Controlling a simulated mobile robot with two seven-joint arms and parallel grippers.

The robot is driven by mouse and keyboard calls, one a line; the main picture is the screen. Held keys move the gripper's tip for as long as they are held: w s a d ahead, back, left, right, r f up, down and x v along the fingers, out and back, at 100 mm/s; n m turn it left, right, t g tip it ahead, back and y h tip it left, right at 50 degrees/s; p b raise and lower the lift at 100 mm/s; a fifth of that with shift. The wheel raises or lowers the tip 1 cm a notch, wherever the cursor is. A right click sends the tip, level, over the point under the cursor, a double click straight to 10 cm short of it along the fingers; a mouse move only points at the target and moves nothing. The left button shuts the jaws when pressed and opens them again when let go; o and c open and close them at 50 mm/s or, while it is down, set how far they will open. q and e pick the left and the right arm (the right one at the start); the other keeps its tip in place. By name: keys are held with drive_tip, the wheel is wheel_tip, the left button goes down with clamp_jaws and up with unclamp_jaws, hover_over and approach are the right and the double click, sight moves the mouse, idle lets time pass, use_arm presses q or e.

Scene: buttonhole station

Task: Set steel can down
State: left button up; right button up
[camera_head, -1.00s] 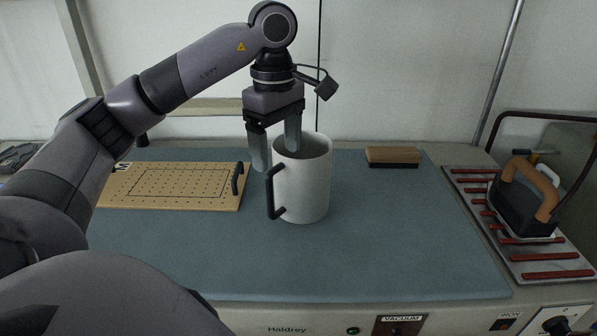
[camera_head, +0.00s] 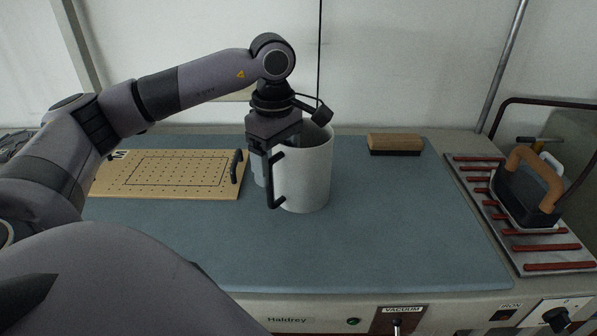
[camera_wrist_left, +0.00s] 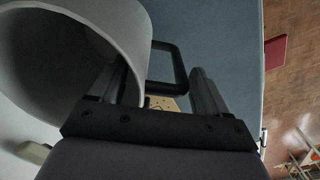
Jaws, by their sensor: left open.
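The steel can (camera_head: 311,180) is a pale grey open cylinder with a black handle (camera_head: 271,180) facing left. It stands upright on the blue-grey padded board (camera_head: 400,240), near the middle. My left gripper (camera_head: 266,165) points down at the can's left rim with its jaws apart. In the left wrist view, one finger is at the can's wall, apparently inside the mouth, and the other is outside, beyond the handle; the can (camera_wrist_left: 100,22) fills the upper left there. Contact between fingers and can cannot be made out. My right gripper is not in view.
A perforated wooden board (camera_head: 170,174) with a black handle lies left of the can. A wooden brush (camera_head: 395,143) lies behind it to the right. An iron (camera_head: 527,190) sits on a rack with red bars (camera_head: 540,247) at right. The padded board's front right is clear.

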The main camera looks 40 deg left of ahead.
use_arm(q)
clamp_jaws()
drive_tip(key=shift+r, duration=0.1)
